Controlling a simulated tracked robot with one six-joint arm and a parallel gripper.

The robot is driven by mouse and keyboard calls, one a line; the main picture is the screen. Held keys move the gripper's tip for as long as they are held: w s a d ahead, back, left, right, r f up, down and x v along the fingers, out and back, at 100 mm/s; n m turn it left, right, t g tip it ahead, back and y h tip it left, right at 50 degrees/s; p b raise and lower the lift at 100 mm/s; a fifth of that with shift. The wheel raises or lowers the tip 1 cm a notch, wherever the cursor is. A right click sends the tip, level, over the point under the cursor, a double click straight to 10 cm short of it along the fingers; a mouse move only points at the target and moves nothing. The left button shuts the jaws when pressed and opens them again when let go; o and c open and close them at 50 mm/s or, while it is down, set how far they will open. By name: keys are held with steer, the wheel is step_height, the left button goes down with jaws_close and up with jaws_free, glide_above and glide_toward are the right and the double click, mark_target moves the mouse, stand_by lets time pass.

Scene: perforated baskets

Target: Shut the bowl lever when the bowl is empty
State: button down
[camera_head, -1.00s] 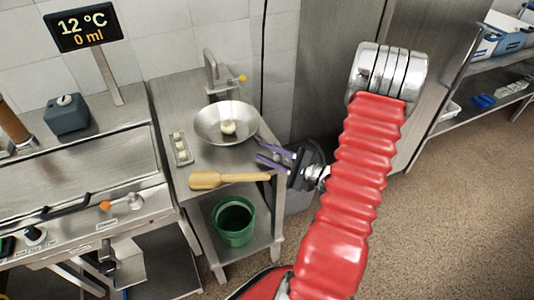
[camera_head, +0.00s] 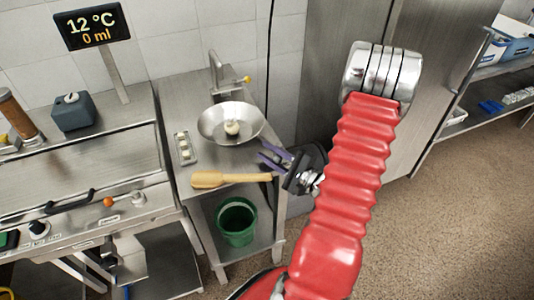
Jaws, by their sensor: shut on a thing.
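My gripper (camera_head: 268,154), with purple fingers, is low at the bowl's right edge. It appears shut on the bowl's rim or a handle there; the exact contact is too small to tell. My red arm (camera_head: 350,190) crosses the right half of the view.
A wooden paddle (camera_head: 212,180) lies at the table's front, close below my gripper. A small tray (camera_head: 184,147) of pale pieces lies left of the bowl. A green bucket (camera_head: 237,221) stands on the lower shelf.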

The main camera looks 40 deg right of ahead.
steer(key=shift+a+f, duration=0.25)
steer(key=shift+f, duration=0.05)
steer(key=c, duration=1.9)
jaws_free()
steer(key=shift+o, duration=0.5)
steer(key=shift+d+r, duration=0.1)
steer(key=shift+d+r, duration=0.1)
steer(key=shift+s, duration=0.15)
steer(key=s+d, duration=0.1)
steer(key=s, duration=1.2)
steer(key=shift+s+d, duration=0.2)
steer(key=shift+d, duration=0.05)
